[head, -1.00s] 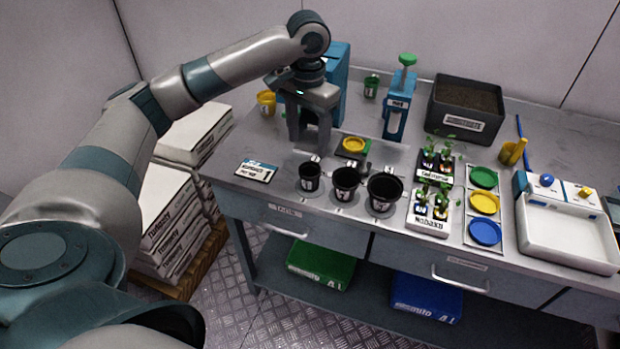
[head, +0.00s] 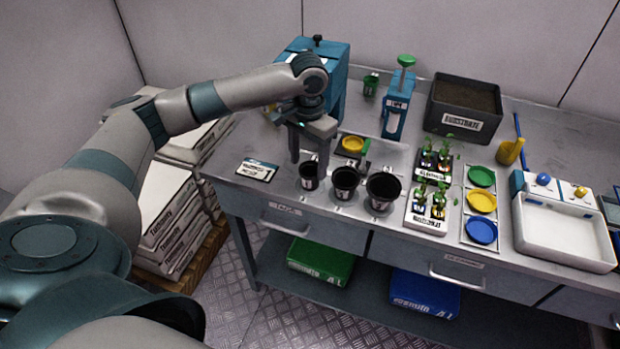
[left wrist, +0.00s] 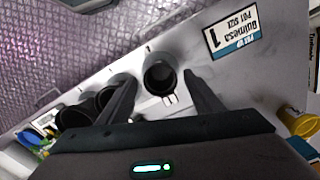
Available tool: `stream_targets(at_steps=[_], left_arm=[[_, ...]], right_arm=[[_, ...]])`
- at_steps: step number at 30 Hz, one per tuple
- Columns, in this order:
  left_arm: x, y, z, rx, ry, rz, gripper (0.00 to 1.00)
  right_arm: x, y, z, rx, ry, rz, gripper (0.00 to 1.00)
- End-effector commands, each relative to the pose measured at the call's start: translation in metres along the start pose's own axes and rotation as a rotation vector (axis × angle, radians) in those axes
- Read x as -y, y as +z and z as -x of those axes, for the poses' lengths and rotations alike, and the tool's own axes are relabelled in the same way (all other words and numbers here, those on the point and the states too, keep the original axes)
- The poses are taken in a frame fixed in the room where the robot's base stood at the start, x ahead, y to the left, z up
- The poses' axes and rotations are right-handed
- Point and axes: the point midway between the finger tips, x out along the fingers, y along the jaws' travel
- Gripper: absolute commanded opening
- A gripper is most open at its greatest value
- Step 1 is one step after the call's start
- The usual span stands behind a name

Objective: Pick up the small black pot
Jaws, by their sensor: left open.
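The small black pot (head: 309,178) is the leftmost and smallest of three black pots in a row near the bench's front edge. It stands upright with a white label on its front. My left gripper (head: 308,170) is open and points down at it, one finger on each side in the picture. The right finger hides part of the pot's rim in the head view. In the left wrist view the small pot (left wrist: 160,74) shows its dark opening between the fingertips (left wrist: 159,82). I cannot tell whether a finger touches it. My right gripper is not in view.
A middle black pot (head: 345,183) and a larger one (head: 382,190) stand close to the right. A label card (head: 257,170) lies to the left. A yellow dish (head: 352,144) sits just behind, and a blue box (head: 330,75) stands behind the gripper.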

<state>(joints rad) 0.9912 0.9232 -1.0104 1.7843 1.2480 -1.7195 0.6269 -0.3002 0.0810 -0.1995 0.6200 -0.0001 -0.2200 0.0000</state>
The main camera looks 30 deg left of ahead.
Motion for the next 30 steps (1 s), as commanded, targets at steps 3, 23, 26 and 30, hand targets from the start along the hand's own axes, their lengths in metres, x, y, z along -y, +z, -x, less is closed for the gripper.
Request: stream_targets(at_steps=[3, 23, 26, 30], left_arm=[[0.000, -0.002, -0.011, 0.003, -0.001, 0.001, 0.60], [0.000, -0.003, -0.043, 0.000, -0.001, 0.000, 0.60], [0.000, -0.003, -0.043, 0.000, -0.001, 0.000, 0.60], [0.000, -0.003, -0.043, 0.000, -0.001, 0.000, 0.29]], right_arm=[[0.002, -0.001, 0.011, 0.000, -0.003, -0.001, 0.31], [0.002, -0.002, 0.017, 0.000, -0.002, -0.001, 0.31], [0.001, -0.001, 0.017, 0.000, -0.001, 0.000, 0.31], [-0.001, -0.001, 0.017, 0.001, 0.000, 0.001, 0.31]])
